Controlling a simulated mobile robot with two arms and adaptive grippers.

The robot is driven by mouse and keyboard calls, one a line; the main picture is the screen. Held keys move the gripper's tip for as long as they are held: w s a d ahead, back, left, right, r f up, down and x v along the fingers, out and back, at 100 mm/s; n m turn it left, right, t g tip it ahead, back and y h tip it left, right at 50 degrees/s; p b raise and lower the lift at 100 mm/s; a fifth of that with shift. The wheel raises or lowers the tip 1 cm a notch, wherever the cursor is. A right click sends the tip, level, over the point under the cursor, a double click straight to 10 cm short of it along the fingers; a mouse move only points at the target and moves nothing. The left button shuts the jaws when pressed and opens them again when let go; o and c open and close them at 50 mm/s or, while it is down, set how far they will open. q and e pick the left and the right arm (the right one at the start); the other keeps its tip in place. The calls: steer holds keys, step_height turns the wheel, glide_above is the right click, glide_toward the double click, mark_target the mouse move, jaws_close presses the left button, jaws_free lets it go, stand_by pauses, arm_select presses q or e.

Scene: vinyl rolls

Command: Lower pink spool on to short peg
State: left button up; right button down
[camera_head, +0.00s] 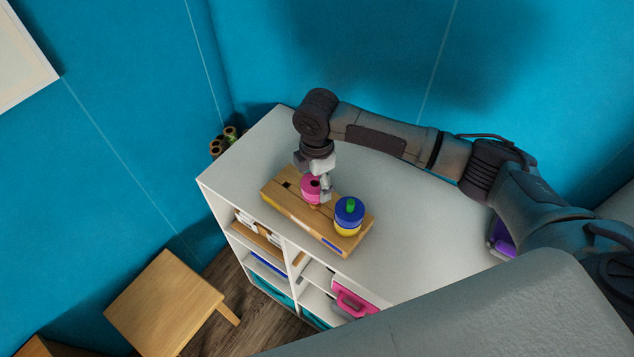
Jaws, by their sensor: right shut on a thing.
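The pink spool (310,188) is held in my right gripper (318,187) over the middle of a wooden peg board (277,202). The gripper is shut on the spool and points down. I cannot tell whether the spool touches the board or is around a peg; the short peg is hidden. A blue spool (347,217) sits on a yellow spool (347,231) at the board's right end, with a green top (351,204) showing above. My left gripper is not in view.
The board lies on a white shelf unit (390,270) with clear room to its right. A purple object (502,238) is near my right arm. Dark rolls (222,143) stand behind the unit's left corner. A wooden stool (163,303) is on the floor at the left.

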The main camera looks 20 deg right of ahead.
steer(key=shift+r, duration=0.1)
stand_by(0.6)
steer(key=shift+c, duration=0.3)
jaws_free()
steer(key=shift+o, duration=0.3)
step_height(320, 180, up, 9)
stand_by(1.3)
stand_by(0.8)
